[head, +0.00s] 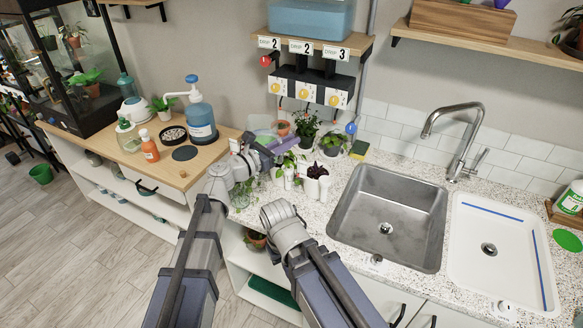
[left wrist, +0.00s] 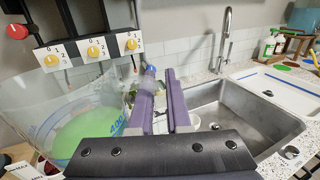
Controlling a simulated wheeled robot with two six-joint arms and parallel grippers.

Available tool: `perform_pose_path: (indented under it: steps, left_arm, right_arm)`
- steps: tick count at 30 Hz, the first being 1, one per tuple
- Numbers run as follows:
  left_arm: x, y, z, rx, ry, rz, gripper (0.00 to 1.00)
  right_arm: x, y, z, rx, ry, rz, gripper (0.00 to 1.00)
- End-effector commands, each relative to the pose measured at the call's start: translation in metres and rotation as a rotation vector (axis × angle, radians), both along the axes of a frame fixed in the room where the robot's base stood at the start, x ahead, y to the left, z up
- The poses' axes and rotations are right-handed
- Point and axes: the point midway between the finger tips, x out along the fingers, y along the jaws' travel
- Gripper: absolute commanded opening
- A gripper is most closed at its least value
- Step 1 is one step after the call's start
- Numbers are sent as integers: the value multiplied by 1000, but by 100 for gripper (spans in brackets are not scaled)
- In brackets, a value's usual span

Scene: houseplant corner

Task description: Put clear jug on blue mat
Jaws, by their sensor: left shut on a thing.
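The clear jug (left wrist: 75,118) is see-through with blue markings and fills the left of the left wrist view, with bright green showing in or through it. In the head view the jug (head: 261,124) is at the back of the speckled counter. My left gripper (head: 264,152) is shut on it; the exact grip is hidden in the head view. Its purple fingers also show in the left wrist view (left wrist: 162,105). A dark bluish round mat (head: 184,153) lies bare on the wooden counter to the left.
A pump bottle (head: 200,120), a round dish of dark bits (head: 173,134) and an orange bottle (head: 149,146) surround the mat. Potted plants (head: 306,125) crowd the jug. The sink (head: 390,215) is to the right; a dispenser with knobs (head: 312,90) hangs above.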

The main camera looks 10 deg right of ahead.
Motion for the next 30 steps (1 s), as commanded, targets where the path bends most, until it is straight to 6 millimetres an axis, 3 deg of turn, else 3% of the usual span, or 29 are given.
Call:
perform_pose_path:
  steps: [11,30]
  left_arm:
    - [-3,-7,-10,1,-2,-16,0]
    - [-3,-6,-115,1,-2,-15,0]
  right_arm:
    - [0,0,-10,0,0,0,0]
    - [0,0,-116,0,0,0,0]
